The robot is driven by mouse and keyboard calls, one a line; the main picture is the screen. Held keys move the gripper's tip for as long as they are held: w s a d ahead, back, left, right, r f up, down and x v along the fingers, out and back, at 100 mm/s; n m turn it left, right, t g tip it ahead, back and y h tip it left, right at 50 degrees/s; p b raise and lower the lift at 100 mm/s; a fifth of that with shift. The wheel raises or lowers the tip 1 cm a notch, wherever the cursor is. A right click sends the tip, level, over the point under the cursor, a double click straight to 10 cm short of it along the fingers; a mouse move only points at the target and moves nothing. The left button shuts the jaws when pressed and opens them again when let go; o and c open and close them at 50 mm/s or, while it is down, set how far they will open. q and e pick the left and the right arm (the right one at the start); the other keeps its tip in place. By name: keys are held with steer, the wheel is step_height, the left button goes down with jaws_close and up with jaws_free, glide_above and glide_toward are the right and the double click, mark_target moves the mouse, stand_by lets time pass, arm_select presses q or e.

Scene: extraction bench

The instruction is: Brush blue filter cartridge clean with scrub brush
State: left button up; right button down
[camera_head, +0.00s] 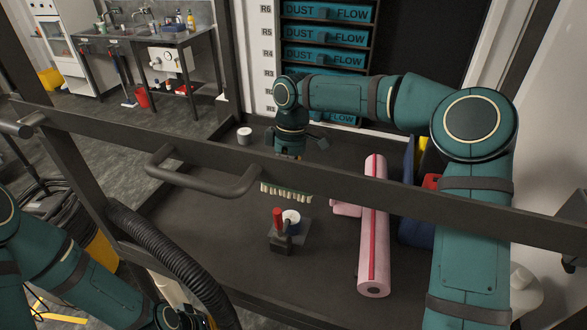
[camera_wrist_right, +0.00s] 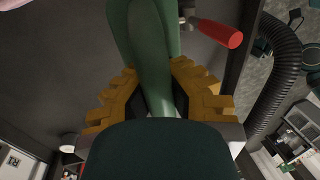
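The scrub brush (camera_head: 287,192) has a green body and pale bristles pointing down. My right gripper (camera_head: 290,155) is partly behind the dark rail in the head view. In the right wrist view, its yellow fingers (camera_wrist_right: 160,95) are shut around the green brush handle (camera_wrist_right: 150,45). A small blue-and-white round piece (camera_head: 291,217), apparently the filter cartridge, sits in a dark clamp fixture (camera_head: 290,240) with a red handle (camera_head: 277,218). The brush is above and behind it, apparently apart from it. My left arm is low at the left; its gripper is out of frame.
A pink roll (camera_head: 373,230) lies right of the fixture, with blue and red items behind it. A dark rail (camera_head: 330,176) with a handle (camera_head: 205,180) crosses in front. A white cup (camera_head: 244,136) stands at the back left. The bench left of the fixture is clear.

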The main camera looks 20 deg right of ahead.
arm_select(q)
steer(key=shift+s+d+r, duration=0.1)
steer(key=shift+d, duration=0.25)
arm_select(e)
steer(key=shift+d, duration=0.25)
